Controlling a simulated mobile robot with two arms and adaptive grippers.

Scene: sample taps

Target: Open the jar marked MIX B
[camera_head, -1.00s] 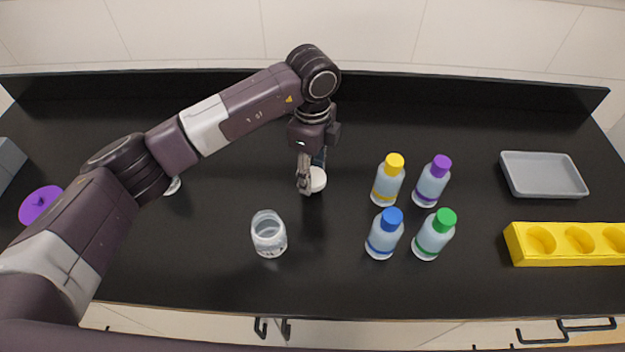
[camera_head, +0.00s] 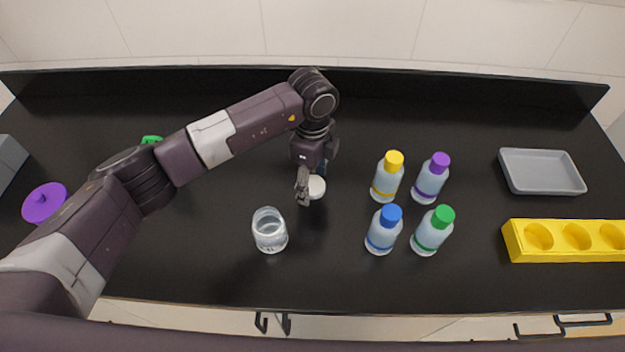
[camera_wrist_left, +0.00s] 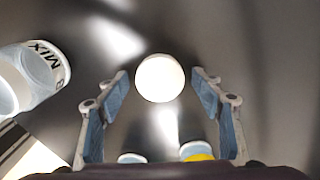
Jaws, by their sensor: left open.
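An open glass jar (camera_head: 270,232) stands upright on the black counter with no lid on it. In the left wrist view the jar (camera_wrist_left: 35,75) is at the left, its label reading MIX and seemingly B. A round white lid (camera_head: 317,187) is right of and behind the jar. My left gripper (camera_head: 303,194) is over the lid, pointing down. In the left wrist view the lid (camera_wrist_left: 160,78) shows between the open fingers, with a gap on both sides. The lid appears to lie flat on the counter; its underside is hidden. My right gripper is not in view.
Several bottles stand to the right, with yellow (camera_head: 393,159), purple (camera_head: 440,160), blue (camera_head: 391,215) and green (camera_head: 443,215) caps. Farther right are a grey tray (camera_head: 510,178) and a yellow rack (camera_head: 515,243). A purple knobbed object (camera_head: 43,203) and a partly hidden green object (camera_head: 152,139) are left.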

